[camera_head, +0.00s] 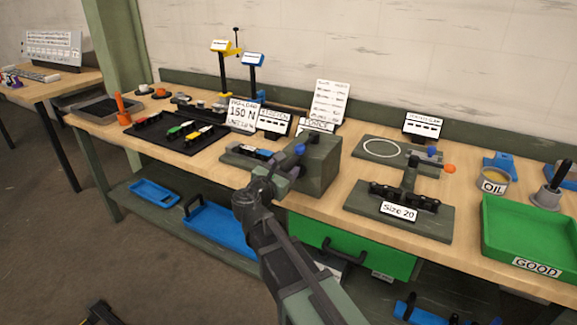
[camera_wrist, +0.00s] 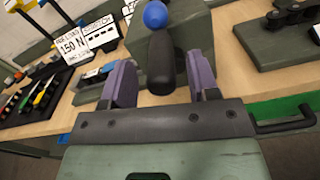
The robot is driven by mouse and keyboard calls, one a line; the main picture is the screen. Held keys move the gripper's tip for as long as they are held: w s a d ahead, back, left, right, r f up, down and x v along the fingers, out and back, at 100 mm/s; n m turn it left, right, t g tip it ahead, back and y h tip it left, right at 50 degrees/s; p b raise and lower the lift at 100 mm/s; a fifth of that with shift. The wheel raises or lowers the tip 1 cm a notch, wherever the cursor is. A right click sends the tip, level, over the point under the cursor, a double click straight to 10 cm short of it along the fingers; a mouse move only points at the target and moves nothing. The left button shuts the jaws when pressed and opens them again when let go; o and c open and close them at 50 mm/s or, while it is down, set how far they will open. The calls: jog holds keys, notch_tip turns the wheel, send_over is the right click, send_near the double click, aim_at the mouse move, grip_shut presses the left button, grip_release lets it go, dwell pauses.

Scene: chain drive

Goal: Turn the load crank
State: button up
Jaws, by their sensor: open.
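The load crank shows in the wrist view as a dark rounded bar (camera_wrist: 160,62) with a blue ball knob (camera_wrist: 155,15) at its far end. It sits at the face of a green-grey block (camera_wrist: 194,35). In the head view the blue knob (camera_head: 299,149) is at the left of the block (camera_head: 322,165). My gripper (camera_wrist: 161,68) is open, its two purple fingers on either side of the dark bar. Gaps seem to show on both sides; I cannot tell whether either finger touches. In the head view my gripper (camera_head: 272,176) is right beside the block, partly hiding the crank.
Signs, including a 150 N card (camera_head: 243,113), stand behind the block. A tool tray (camera_head: 178,150) lies to the left. A Size 20 fixture (camera_head: 397,212) and a green GOOD tray (camera_head: 530,232) are to the right. A green drawer (camera_head: 350,247) hangs below the bench edge.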

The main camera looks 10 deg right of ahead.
jog(key=shift+x, duration=1.2)
grip_shut()
jog(key=shift+s+d+m, duration=0.15)
jog(key=shift+d+m, duration=0.05)
jog(key=shift+m, duration=0.1)
